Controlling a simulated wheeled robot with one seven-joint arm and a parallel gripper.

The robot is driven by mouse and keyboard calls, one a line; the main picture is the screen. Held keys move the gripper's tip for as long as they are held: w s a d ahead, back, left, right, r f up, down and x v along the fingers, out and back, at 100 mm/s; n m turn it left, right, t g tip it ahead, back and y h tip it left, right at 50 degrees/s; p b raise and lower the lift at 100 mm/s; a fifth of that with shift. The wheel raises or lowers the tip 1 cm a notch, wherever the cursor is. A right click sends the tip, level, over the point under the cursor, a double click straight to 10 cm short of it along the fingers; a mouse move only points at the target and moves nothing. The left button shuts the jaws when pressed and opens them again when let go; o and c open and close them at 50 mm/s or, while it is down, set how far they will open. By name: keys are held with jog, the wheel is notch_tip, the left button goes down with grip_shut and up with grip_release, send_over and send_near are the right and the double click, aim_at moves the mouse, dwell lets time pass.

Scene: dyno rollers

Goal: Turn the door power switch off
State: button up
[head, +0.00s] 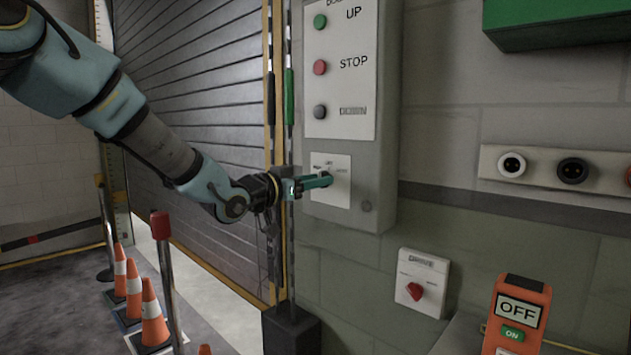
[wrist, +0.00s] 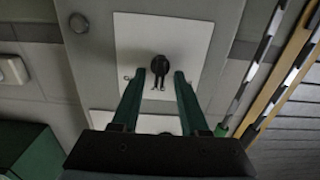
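The door control box (head: 384,120) hangs on the wall, with a white switch plate (head: 340,195) below its button panel. In the wrist view a black rotary knob (wrist: 158,66) sits on the white plate (wrist: 195,40), and I take it to be the door power switch. My gripper (head: 326,180) reaches the plate from the left in the head view and hides the knob there. In the wrist view my gripper (wrist: 160,75) is open, with one finger on each side of the knob's lower part. I cannot tell whether the fingers touch it.
The button panel has a green UP button (head: 320,21), a red STOP button (head: 320,67) and a DOWN button (head: 320,112). A red switch (head: 414,291) sits lower on the wall, near an orange OFF device (head: 517,315). Traffic cones (head: 152,315) stand by the shutter (head: 190,75).

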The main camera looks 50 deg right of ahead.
jog(key=shift+a, duration=0.1)
jog(key=a+b, duration=0.3)
jog(key=a, duration=0.7)
jog(key=shift+w+a, duration=0.3)
jog(key=shift+a, duration=0.05)
jog(key=w+a+f+n+t+y, duration=0.5)
jog(key=w+a+f, duration=0.4)
jog(key=a, duration=0.4)
jog(key=w+a+f+n+t+y, duration=0.35)
jog(key=w+a+f+y, duration=0.3)
jog(key=w+a, duration=0.45)
jog(key=s+a+f+n+g+y, duration=0.1)
jog(key=s+a+f+n+y, duration=0.15)
jog(key=a, duration=0.65)
jog(key=s+a+f+n+g+y, duration=0.1)
jog(key=a+f+n+y, duration=0.2)
jog(key=a, duration=0.6)
jog(key=s+a+f+n+g, duration=0.3)
jog(key=s+a+g, duration=0.1)
jog(key=s+a, duration=0.5)
jog(key=shift+s+a+f+y, duration=0.25)
jog(key=shift+s+f+y, duration=0.1)
jog(key=shift+f+y, duration=0.05)
